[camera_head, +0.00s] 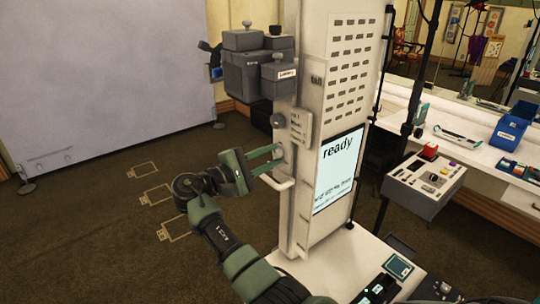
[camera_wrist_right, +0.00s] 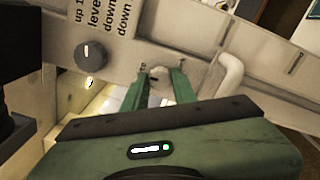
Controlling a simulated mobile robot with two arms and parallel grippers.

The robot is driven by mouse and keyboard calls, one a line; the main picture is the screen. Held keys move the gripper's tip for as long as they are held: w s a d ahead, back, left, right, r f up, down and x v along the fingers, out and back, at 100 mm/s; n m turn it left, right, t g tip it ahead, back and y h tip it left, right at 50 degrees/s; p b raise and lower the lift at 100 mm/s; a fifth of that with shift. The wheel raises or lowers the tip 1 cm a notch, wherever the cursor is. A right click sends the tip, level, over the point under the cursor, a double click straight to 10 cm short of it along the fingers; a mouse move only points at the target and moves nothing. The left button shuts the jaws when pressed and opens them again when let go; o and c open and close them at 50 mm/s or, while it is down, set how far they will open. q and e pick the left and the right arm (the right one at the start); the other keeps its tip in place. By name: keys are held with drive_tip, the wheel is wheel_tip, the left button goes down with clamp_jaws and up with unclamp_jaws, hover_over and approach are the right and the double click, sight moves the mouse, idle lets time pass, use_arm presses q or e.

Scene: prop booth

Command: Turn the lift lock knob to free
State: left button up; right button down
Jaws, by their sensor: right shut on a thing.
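My right gripper (camera_head: 280,156) reaches from the lower left to the side of the pale column. Its two green fingers are shut on a small pale knob (camera_wrist_right: 158,73), taken to be the lift lock knob; the fingers partly cover it. Which way the knob points and any marking by it cannot be read. A pale bar handle (camera_head: 279,184) is just below the fingers; it also shows to their right in the wrist view (camera_wrist_right: 229,74). My left gripper is not in view.
A round grey knob (camera_head: 277,121) sits above, beside a label plate (camera_head: 299,128) with several lines. Dark grey boxes (camera_head: 255,68) hang higher on the column. A screen (camera_head: 338,172) reads "ready". A control box (camera_head: 423,183) stands at right. The floor at left is open.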

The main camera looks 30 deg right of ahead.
drive_tip(key=c, duration=1.1)
unclamp_jaws()
drive_tip(key=a+b, duration=0.1)
drive_tip(key=a, duration=0.1)
drive_tip(key=a+b, duration=0.1)
drive_tip(key=a, duration=0.2)
drive_tip(key=a+b, duration=0.1)
drive_tip(key=a, duration=0.2)
drive_tip(key=shift+s+f+b, duration=0.2)
drive_tip(key=shift+s+b, duration=0.05)
drive_tip(key=shift+b, duration=0.05)
